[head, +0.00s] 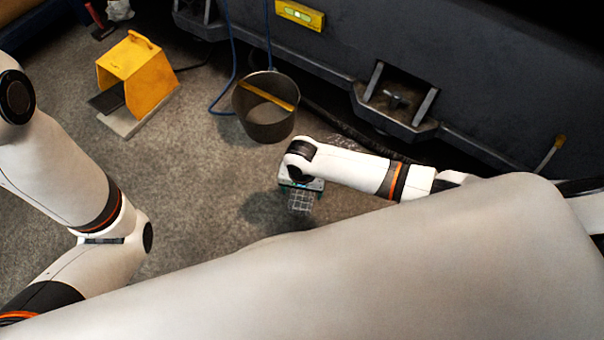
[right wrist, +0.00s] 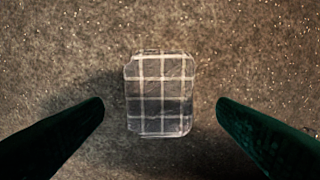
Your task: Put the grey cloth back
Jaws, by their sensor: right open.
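The grey cloth (right wrist: 160,95) is a small folded piece with a light check pattern. It lies on the floor, centred between my right gripper's fingers (right wrist: 160,112) in the right wrist view. The fingers are apart, one on each side of the cloth, with a gap to it on both sides. In the head view the cloth (head: 301,202) shows just below my right gripper (head: 299,188), partly covered by it. My left arm is at the left of the head view, but its gripper is out of the picture.
A metal bucket (head: 262,122) with a yellow strip across it stands behind my right gripper. A yellow foot-pedal guard (head: 150,80) stands at the back left. The dark machine base (head: 440,70) runs along the right. Floor left of the cloth is clear.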

